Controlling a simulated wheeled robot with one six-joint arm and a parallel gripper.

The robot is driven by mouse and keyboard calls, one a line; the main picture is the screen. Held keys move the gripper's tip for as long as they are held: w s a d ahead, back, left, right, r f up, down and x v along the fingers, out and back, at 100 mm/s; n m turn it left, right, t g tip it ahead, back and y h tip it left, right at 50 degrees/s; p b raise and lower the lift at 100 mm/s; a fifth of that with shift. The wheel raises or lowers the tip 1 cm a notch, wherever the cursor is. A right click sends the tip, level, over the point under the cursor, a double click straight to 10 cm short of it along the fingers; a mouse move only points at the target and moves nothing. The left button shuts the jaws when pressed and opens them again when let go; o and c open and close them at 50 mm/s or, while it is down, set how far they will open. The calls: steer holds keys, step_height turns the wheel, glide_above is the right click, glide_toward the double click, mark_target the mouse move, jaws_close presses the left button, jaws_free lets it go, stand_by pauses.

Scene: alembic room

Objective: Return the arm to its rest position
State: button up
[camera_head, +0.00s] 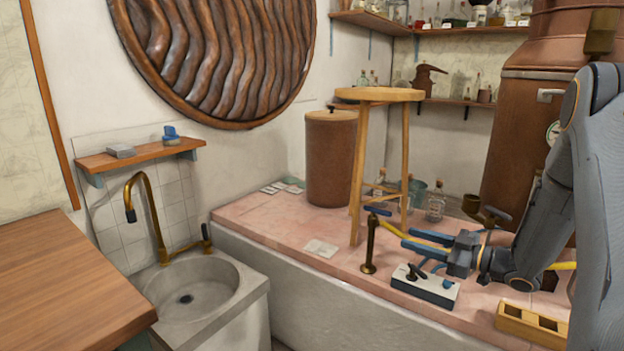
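My arm (547,222) comes down from the right edge and reaches left, low over the pink tiled platform. My gripper (428,244) is at its end, pointing left among blue and yellow tube-like parts. Two blue bars stick out there, but I cannot tell the fingers from the fittings behind them, nor whether they are apart or closed. No held object can be made out. A grey box with a black lever (424,287) sits just below the gripper. A brass post (370,246) stands just left of it.
A wooden stool (380,95) and brown barrel (331,158) stand behind on the platform (282,224). A large copper vessel (520,135) is at the back right. A yellow holed block (532,326) lies near the front edge. A sink (200,292) is at left.

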steer(key=w+r+m+t+h+p, duration=0.1)
steer(key=w+r+m+h+p, duration=0.1)
steer(key=w+m+h, duration=0.35)
steer(key=s+a+r+m+g+h+p, duration=0.1)
steer(key=s+a+m+g+h, duration=0.1)
steer(key=s, duration=1.1)
steer(key=s+a+r+m+g+h+p, duration=0.1)
steer(key=s+g, duration=0.5)
steer(key=s, duration=0.7)
steer(key=s+a+r+m+g+h+p, duration=0.1)
steer(key=s+a+m+g+h, duration=0.3)
steer(key=s, duration=0.9)
steer(key=shift+s+a+h+p, duration=0.15)
steer(key=shift+a+h+p, duration=0.2)
steer(key=shift+a+p, duration=0.45)
steer(key=shift+a+r, duration=0.15)
